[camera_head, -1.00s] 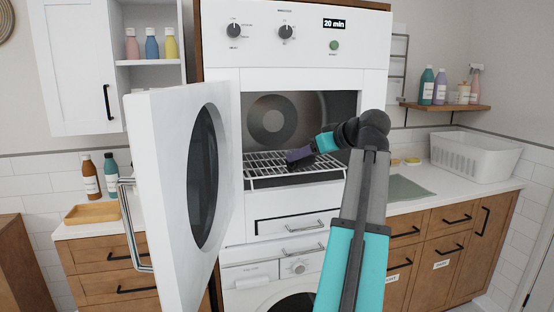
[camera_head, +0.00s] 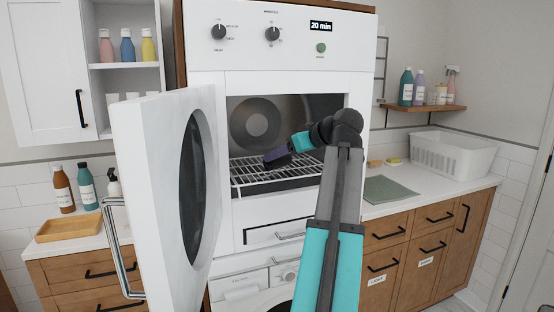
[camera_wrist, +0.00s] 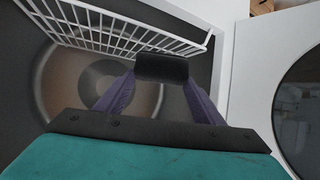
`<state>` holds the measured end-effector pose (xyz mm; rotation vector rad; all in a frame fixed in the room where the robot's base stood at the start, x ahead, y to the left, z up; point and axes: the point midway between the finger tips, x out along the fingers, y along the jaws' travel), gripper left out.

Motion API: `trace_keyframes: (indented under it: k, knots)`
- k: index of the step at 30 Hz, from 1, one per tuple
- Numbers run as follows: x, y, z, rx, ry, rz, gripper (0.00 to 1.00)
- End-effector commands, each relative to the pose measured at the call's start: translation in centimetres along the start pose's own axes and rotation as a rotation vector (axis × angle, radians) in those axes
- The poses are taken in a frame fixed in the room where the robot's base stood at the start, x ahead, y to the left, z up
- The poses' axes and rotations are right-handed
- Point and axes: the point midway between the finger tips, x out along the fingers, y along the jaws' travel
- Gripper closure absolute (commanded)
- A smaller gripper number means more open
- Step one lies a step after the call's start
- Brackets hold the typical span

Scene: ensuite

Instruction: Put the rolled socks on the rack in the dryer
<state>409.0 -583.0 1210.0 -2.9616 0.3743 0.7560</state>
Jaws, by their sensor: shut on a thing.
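The dryer (camera_head: 300,84) stands open, its white door (camera_head: 145,190) swung out to the left. Inside it is a white wire rack (camera_head: 245,180). My gripper (camera_head: 277,156) reaches in from the right, just above the rack. In the wrist view, my gripper's purple fingers (camera_wrist: 160,88) are shut on a dark roll (camera_wrist: 162,68), which looks like the rolled socks. In the head view the roll is too small and dark to tell apart from the fingers. The rack also shows at the top of the wrist view (camera_wrist: 110,35), close to the roll.
The open door with its round window stands left of my arm. A counter on the right holds a white basket (camera_head: 452,156) and a green mat (camera_head: 388,191). A drawer front (camera_head: 272,235) lies below the opening.

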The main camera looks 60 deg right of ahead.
Motion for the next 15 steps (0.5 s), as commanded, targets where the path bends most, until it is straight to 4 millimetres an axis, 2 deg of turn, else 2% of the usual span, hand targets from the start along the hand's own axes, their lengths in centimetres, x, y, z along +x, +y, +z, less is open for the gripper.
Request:
trace_keyframes:
  k: [15]
  knots:
    - [5.3,5.1,-2.3,0.000,-0.001,-0.002,0.60]
